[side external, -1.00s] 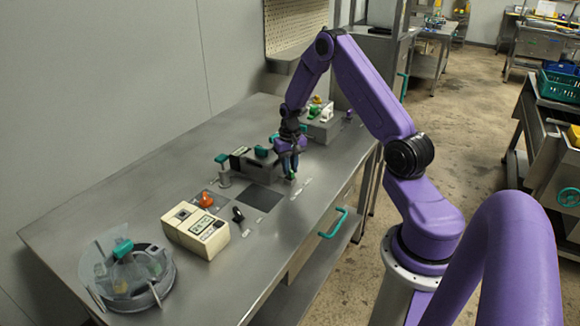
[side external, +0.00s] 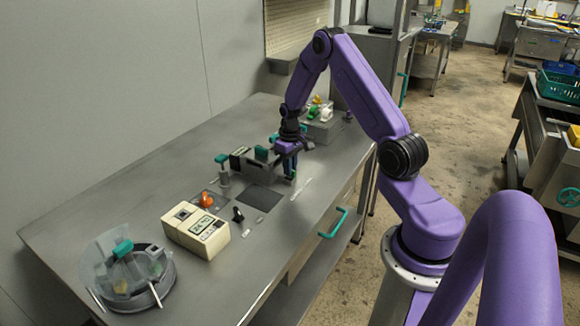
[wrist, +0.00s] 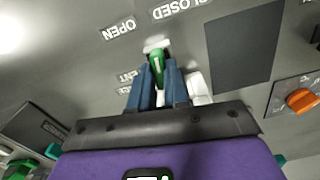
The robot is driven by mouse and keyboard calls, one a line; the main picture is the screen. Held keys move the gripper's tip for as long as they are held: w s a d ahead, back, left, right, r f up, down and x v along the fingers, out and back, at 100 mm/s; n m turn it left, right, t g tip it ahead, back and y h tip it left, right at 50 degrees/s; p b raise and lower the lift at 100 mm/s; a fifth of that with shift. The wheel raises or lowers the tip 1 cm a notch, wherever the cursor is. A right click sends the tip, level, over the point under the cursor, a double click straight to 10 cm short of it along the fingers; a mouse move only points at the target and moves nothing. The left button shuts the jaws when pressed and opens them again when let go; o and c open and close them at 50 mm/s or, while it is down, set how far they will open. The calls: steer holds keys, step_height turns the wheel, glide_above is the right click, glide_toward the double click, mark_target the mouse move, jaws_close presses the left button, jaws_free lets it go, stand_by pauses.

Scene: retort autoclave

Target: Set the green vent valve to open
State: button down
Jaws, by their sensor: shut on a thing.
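The green vent valve handle (wrist: 157,68) shows in the wrist view between my gripper's blue fingers. My gripper (wrist: 158,75) is shut on this handle. In the side external view my gripper (side external: 291,176) points down at the bench top, and the handle is mostly hidden by the fingers. In the wrist view an OPEN label (wrist: 118,28) and a CLOSED label (wrist: 176,9) lie beyond the handle, with a partly hidden VENT label (wrist: 127,77) beside the fingers. Which label the handle points at, I cannot tell.
A dark square plate (side external: 262,198) lies left of my gripper. An orange knob (side external: 207,199), a beige display box (side external: 195,231) and a round vessel with a clear guard (side external: 128,277) stand farther left. A teal-topped block (side external: 262,154) is close behind my gripper.

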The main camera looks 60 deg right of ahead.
steer(key=n, duration=0.4)
steer(key=shift+n, duration=2.3)
steer(key=c, duration=1.1)
jaws_free()
steer(key=shift+r, duration=0.1)
step_height(320, 180, up, 17)
steer(key=shift+r, duration=0.15)
